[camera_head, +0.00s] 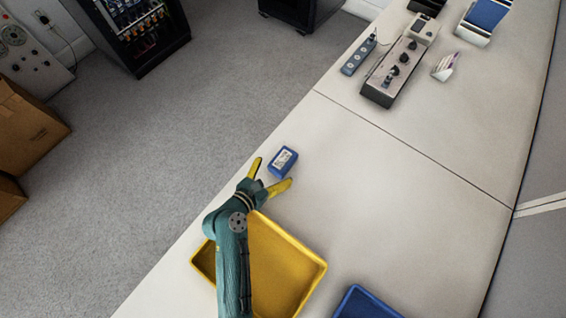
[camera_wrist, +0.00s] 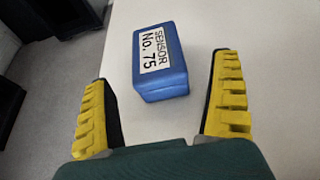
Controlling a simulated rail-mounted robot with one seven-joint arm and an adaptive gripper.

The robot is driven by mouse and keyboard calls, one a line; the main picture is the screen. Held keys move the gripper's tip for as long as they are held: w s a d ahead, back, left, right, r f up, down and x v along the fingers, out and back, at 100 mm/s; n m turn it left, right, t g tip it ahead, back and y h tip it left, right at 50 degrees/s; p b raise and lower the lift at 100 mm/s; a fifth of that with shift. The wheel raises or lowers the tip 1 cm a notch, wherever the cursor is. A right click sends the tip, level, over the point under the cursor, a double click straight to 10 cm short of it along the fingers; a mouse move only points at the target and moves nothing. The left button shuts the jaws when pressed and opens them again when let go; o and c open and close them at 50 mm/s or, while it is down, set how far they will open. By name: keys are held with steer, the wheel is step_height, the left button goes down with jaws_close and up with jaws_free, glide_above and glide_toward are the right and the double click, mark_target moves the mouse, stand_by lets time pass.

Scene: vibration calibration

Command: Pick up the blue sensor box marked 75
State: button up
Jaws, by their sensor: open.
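The blue sensor box (camera_head: 283,163) stands on the white table near its left edge. In the wrist view the box (camera_wrist: 160,62) carries a white label reading "SENSOR No. 75". My gripper (camera_head: 271,177) has yellow fingers and is open, with its fingertips close to the box.
A yellow tray (camera_head: 319,268) sits under and beside my arm. A blue tray (camera_head: 357,300) is at the bottom. A control panel (camera_head: 397,70) and a blue-grey device (camera_head: 358,54) stand at the far end. The table right of the box is clear.

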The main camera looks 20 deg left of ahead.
mark_target(278, 166)
steer(key=b+x, duration=0.2)
steer(key=x, duration=0.3)
steer(key=shift+w, duration=0.35)
steer(key=shift+r, duration=0.1)
steer(key=c, duration=1.3)
